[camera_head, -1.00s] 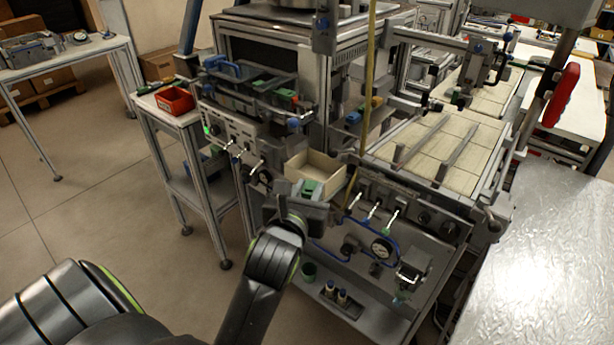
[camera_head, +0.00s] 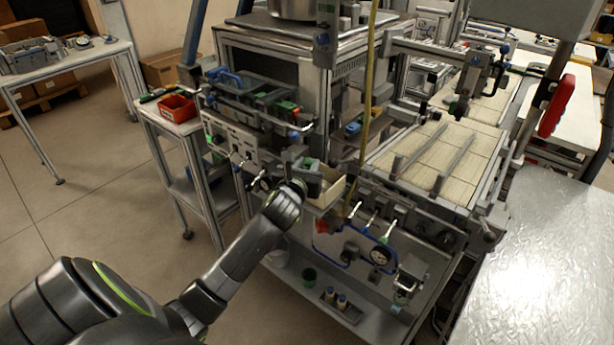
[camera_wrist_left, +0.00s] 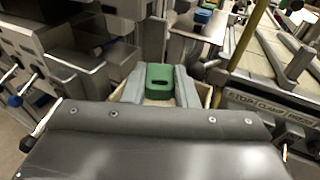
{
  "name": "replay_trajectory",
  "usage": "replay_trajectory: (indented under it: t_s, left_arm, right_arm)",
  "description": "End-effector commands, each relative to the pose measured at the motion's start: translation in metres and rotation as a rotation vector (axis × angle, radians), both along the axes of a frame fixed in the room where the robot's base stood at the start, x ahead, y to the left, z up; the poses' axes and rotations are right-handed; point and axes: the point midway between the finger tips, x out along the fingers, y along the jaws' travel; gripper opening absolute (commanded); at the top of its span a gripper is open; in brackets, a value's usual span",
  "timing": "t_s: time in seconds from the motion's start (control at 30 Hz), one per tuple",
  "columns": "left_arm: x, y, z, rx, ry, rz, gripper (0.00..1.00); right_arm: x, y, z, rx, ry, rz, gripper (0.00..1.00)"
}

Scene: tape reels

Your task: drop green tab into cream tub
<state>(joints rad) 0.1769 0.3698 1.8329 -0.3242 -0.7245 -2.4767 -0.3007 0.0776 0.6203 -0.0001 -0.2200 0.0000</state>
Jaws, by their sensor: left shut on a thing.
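The green tab (camera_wrist_left: 158,80) is a green block with a dark slot, held between the two fingers of my left gripper (camera_wrist_left: 157,92) in the left wrist view. In the head view my left gripper (camera_head: 311,180) is at the cream tub (camera_head: 333,192), overlapping its left side. The cream tub is an open box on the front of the machine; my gripper hides part of it. Its pale walls show on both sides of the fingers in the wrist view (camera_wrist_left: 205,93). I cannot tell whether the tab is above the rim or inside. My right gripper is not in view.
A rack with blue, green and red parts (camera_head: 262,97) stands left behind the tub. A yellow upright hose (camera_head: 367,90) runs just right of it. Valves and a gauge (camera_head: 381,255) lie below. A red bin (camera_head: 177,108) sits on the side table.

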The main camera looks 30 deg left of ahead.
Motion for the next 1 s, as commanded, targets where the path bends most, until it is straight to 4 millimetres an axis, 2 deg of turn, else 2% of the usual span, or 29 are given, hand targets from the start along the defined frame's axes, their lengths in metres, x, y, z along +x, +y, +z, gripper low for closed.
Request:
replay_trajectory:
  t_s: [0.23,0.67,0.7,0.8,0.87,1.0]
  left_arm:
    - [0.0,0.0,-0.035,0.0,0.004,0.0,0.05]
    - [0.003,0.001,-0.042,0.0,0.001,-0.001,0.05]
    - [0.003,0.001,-0.042,0.0,0.001,-0.002,0.29]
    - [0.003,0.001,-0.041,0.0,0.001,-0.001,0.42]
    - [0.003,0.001,-0.041,0.0,0.001,-0.001,0.48]
    - [0.003,0.002,-0.041,0.0,0.001,-0.001,0.48]
  right_arm:
    - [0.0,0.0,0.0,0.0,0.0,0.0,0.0]
    - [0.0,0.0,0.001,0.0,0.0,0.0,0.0]
    - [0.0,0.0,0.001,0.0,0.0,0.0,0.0]
    - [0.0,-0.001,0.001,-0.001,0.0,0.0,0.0]
    - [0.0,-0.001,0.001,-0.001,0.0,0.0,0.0]
    - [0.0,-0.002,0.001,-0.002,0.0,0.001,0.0]
